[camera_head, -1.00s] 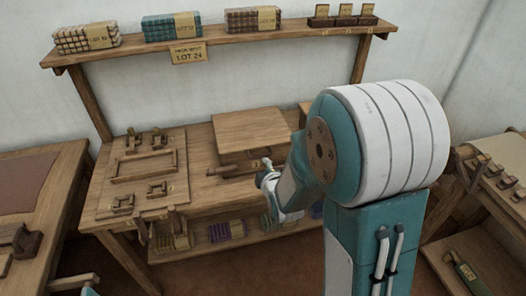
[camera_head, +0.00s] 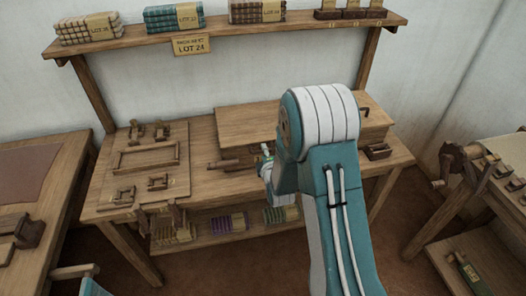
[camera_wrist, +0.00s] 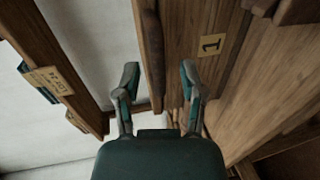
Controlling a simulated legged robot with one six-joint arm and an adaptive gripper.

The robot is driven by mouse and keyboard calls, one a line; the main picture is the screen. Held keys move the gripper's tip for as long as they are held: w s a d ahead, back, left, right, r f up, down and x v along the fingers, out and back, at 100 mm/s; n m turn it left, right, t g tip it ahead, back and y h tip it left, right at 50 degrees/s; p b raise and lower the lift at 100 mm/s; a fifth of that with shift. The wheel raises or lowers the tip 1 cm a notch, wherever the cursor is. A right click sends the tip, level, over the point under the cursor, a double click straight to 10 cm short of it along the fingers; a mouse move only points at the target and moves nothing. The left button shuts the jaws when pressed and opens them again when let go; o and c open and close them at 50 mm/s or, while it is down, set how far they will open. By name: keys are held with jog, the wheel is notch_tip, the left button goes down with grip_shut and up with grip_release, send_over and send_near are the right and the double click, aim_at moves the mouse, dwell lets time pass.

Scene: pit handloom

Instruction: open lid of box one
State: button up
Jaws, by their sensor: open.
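Box one shows its wooden front with a yellow tag marked 1 (camera_wrist: 211,44) in the wrist view. Its lid's front edge (camera_wrist: 151,55) runs as a brown strip beside that front. In the head view the flat wooden lid (camera_head: 245,122) lies shut at the back of the workbench. My gripper (camera_wrist: 159,72) is open and empty, turned sideways. In the wrist view its fingertips appear on either side of the lid edge; I cannot tell whether they touch it. In the head view my gripper (camera_head: 267,158) is at the box's front, and my arm hides the box's right part.
A board with wooden fittings (camera_head: 146,160) lies left on the bench. A wooden rod (camera_head: 224,163) lies left of my gripper. A shelf (camera_head: 230,36) with cloth stacks spans above the back. More wooden parts (camera_head: 378,151) sit at the bench's right. A loom frame (camera_head: 455,165) stands far right.

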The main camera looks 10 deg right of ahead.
jog(key=shift+x, duration=0.8)
jog(key=shift+w+a, duration=0.1)
jog(key=shift+a, duration=0.1)
jog(key=shift+a, duration=0.1)
grip_shut()
jog(key=shift+r, duration=0.1)
